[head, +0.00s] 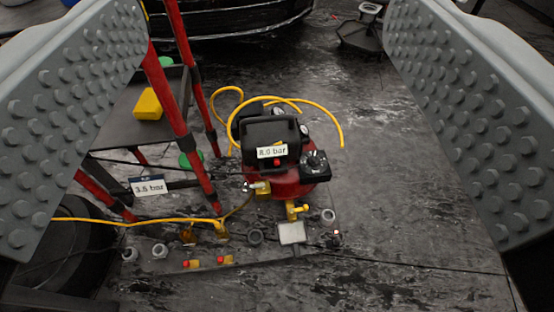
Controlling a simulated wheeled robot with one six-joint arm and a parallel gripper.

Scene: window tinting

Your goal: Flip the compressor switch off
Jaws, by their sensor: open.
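The compressor (300,181) is red with a black top and stands on the dark floor near the middle of the head view. A label reading about 8.0 bar (272,152) sits on it. A black box with a knob (316,163) is on its right side, and a small red part (277,163) shows below the label. I cannot tell which part is the switch. My gripper (270,130) is open and empty. Its two studded grey jaws frame the view left and right, with the compressor seen between them, apart from both.
A red-legged stand (165,75) with a yellow block (148,104) is at left. A yellow hose (150,220) runs along the floor beside several small fittings. A label reads 3.5 bar (147,186). A tire (75,250) is at lower left. Floor right of the compressor is mostly clear.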

